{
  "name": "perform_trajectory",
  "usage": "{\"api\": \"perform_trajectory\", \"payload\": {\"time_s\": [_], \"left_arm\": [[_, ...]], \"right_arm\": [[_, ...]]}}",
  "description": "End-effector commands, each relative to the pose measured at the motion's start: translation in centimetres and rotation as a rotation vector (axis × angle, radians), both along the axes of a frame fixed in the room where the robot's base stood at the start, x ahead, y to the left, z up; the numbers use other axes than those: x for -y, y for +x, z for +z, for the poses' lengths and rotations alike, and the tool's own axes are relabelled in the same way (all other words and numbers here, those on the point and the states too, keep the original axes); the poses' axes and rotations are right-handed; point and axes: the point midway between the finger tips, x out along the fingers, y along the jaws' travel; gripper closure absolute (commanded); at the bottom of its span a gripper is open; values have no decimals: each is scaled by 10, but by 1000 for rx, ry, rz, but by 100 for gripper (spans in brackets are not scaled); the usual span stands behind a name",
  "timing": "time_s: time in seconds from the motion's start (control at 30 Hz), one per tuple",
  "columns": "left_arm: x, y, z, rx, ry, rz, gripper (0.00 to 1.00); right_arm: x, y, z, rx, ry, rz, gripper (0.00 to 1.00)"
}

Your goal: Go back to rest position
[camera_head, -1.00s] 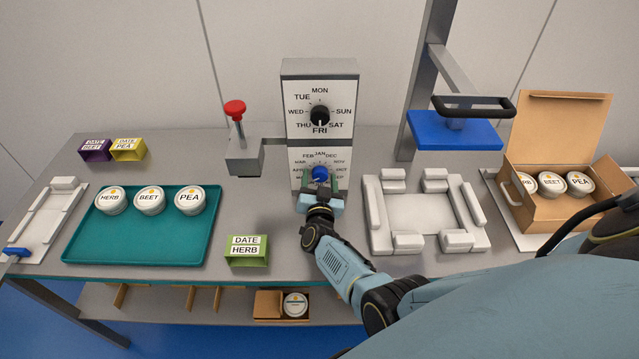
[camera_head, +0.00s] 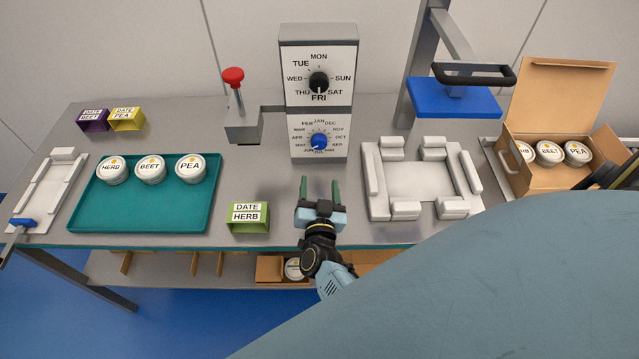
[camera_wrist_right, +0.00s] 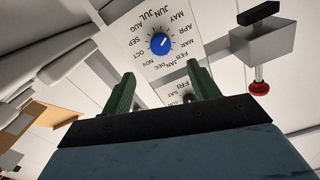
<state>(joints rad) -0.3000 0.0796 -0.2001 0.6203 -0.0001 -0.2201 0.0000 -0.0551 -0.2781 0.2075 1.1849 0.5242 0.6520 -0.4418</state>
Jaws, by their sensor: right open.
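My right gripper (camera_head: 320,191) is open and empty, with green fingers pointing at the dial box. It stands apart from the box, in front of it and over the table. The box has a lower month dial with a blue knob (camera_head: 319,141) and an upper weekday dial with a black knob (camera_head: 318,82). In the right wrist view the blue knob (camera_wrist_right: 159,41) shows beyond the open fingers (camera_wrist_right: 160,91), clear of them. The black knob's pointer is toward FRI. My left gripper is not in view.
A teal tray (camera_head: 150,220) holds three labelled tubs. A green DATE HERB block (camera_head: 248,217) stands left of my right gripper. A white fixture (camera_head: 420,180) and an open carton (camera_head: 555,80) are at right. A red-knobbed press (camera_head: 240,115) stands left of the dial box.

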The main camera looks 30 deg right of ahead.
Motion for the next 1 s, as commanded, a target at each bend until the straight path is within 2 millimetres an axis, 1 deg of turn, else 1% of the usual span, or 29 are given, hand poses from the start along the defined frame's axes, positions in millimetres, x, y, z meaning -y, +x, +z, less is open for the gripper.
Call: {"api": "perform_trajectory", "payload": {"time_s": [0.43, 0.57, 0.67, 0.8, 0.87, 0.97, 1.0], "left_arm": [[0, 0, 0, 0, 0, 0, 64], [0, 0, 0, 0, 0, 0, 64], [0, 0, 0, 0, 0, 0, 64], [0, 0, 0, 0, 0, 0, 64], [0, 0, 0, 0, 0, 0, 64], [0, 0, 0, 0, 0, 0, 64], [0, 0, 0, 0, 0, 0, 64]], "right_arm": [[0, 0, 0, -1, 0, 1, 40], [-1, 3, 3, -13, 1, 47, 40], [-4, 8, 8, -50, 4, 144, 40], [-19, 9, 16, -156, 7, 338, 40], [-27, 5, 19, -216, 6, 417, 40], [-39, -8, 22, -330, 2, 533, 40], [-44, -15, 23, -380, 0, 576, 40]]}}
